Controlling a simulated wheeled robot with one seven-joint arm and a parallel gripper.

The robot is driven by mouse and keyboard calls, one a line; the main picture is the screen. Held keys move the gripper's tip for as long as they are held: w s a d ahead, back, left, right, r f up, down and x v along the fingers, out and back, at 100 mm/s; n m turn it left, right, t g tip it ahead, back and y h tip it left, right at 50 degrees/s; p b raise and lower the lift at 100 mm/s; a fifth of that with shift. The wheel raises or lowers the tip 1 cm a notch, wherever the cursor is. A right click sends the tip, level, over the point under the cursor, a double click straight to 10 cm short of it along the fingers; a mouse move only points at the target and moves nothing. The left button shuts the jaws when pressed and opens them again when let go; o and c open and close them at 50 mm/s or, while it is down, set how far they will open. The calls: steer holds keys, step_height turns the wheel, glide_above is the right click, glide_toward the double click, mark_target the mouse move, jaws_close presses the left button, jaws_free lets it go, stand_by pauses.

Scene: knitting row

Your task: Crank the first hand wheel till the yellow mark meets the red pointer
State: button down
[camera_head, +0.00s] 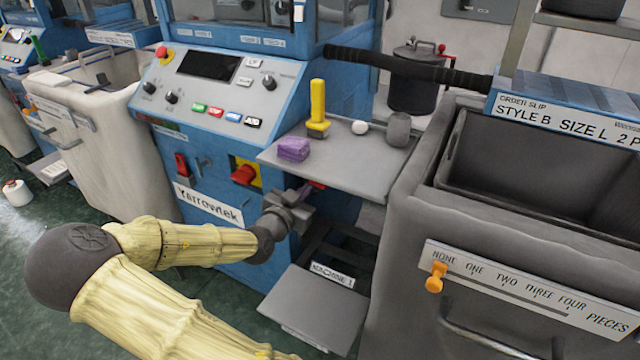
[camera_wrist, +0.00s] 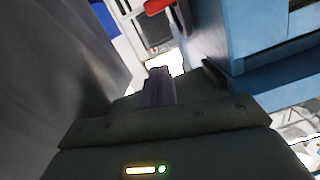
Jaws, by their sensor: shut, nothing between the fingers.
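My gripper (camera_head: 301,193) is beside the front of the blue Yarrowtek machine (camera_head: 225,235), just under the grey shelf (camera_head: 345,160). It is shut and empty; in the wrist view its fingers (camera_wrist: 160,86) show dark and purplish. A small red part (camera_head: 318,185) shows just past the fingertips under the shelf edge; I cannot tell whether it is the red pointer. A red piece also shows at the top of the wrist view (camera_wrist: 157,6). I cannot make out the hand wheel or the yellow mark in either view; the gripper and shelf may hide them.
On the shelf are a yellow upright tool (camera_head: 318,105), a purple block (camera_head: 293,149), a white ball (camera_head: 360,127) and a grey cylinder (camera_head: 399,130). A red knob on a yellow plate (camera_head: 245,174) is left of the gripper. A large grey bin (camera_head: 400,235) stands close on the right.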

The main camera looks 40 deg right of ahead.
steer(key=shift+d, duration=0.1)
steer(key=w+d+f+b, duration=0.3)
steer(key=w+d+f, duration=0.2)
steer(key=d, duration=0.4)
steer(key=shift+f+b, duration=0.1)
steer(key=shift+b, duration=0.2)
steer(key=shift+w+f+b, duration=0.15)
steer(key=shift+f+b, duration=0.2)
steer(key=shift+f, duration=0.4)
steer(key=shift+r, duration=0.15)
